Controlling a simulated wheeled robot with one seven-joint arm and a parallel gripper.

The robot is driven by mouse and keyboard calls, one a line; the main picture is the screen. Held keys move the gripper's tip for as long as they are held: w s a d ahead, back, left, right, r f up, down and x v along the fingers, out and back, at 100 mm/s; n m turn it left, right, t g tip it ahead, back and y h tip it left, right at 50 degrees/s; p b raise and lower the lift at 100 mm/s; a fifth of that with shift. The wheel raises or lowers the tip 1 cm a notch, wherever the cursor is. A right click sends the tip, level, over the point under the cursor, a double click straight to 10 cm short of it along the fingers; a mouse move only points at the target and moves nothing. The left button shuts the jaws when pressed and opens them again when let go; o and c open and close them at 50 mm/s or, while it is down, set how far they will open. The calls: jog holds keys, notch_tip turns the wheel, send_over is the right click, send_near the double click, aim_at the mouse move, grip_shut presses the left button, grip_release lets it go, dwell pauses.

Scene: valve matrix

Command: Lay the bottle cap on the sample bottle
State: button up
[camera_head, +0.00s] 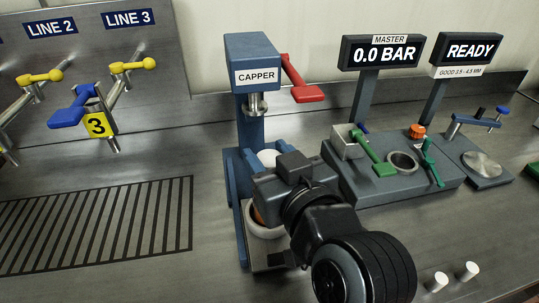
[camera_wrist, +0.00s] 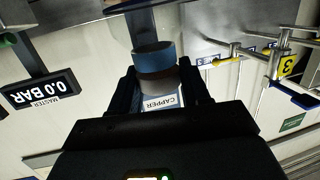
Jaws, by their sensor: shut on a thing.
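My gripper (camera_head: 268,177) is in front of the blue capper (camera_head: 252,60), below its metal spindle. In the wrist view my gripper (camera_wrist: 156,75) has its two dark fingers on either side of a round thing with a blue band and a grey-brown band. It is shut on this thing, which I take to be the bottle cap (camera_wrist: 153,58). In the head view a pale rounded thing (camera_head: 267,158) shows just behind the gripper; I cannot tell what it is. An orange-brown patch, probably the sample bottle (camera_head: 257,216), shows low in the capper's white ring (camera_head: 262,232), mostly hidden by my gripper.
The capper's red lever (camera_head: 305,92) sticks out to the right. A grey test station (camera_head: 395,185) with green levers stands to the right, under the MASTER display. Two white pegs (camera_head: 440,280) are at the front right. A slotted grate (camera_head: 100,225) lies left.

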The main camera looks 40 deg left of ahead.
jog(key=shift+f, duration=0.3)
dwell(0.7)
jog(key=o, duration=1.1)
jog(key=shift+d, duration=0.1)
